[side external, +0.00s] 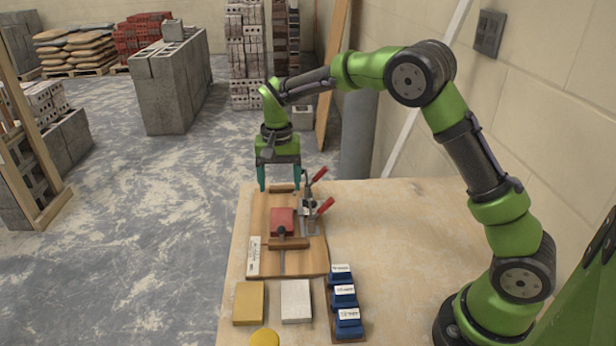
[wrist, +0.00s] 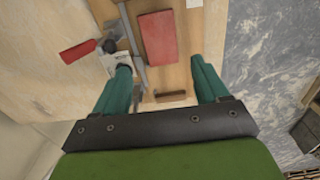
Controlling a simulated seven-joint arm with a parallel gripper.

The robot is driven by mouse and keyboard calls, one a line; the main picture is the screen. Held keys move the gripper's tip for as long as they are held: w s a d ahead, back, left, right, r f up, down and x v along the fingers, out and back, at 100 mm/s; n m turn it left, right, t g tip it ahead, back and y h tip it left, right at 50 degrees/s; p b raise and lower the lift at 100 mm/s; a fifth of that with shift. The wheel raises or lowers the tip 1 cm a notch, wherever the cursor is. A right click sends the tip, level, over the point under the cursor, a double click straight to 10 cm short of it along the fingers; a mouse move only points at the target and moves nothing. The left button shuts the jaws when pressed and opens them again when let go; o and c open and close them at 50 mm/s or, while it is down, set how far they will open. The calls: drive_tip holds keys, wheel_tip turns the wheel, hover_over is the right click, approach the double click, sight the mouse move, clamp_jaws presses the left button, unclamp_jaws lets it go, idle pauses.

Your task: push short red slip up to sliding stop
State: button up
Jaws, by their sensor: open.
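The short red slip (side external: 282,218) lies flat on a wooden board. It also shows in the wrist view (wrist: 157,38), ahead of my fingers. A wooden crossbar with a dark knob, which looks like the sliding stop (side external: 296,243), lies across a metal slot on the near side of the slip. I cannot tell whether slip and stop touch. My gripper (side external: 279,188) is open and empty over the far end of the board, beyond the slip. In the wrist view its green fingers (wrist: 160,66) are spread, with a small wooden bar (wrist: 170,96) between them.
Toggle clamps with red handles (side external: 325,205) stand along the board's right side. A white label (side external: 254,255) lies at its left.

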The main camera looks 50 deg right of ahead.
sight(282, 221)
wheel_tip(282, 221, down, 10)
drive_tip(key=shift+f, duration=0.15)
idle(0.4)
drive_tip(key=c, duration=0.9)
drive_tip(key=shift+s+a, duration=0.85)
drive_tip(key=shift+a, duration=0.05)
drive_tip(key=shift+c, duration=0.2)
drive_tip(key=o, duration=1.3)
drive_tip(key=shift+c, duration=0.2)
drive_tip(key=shift+d, duration=0.1)
wheel_tip(282, 221, up, 17)
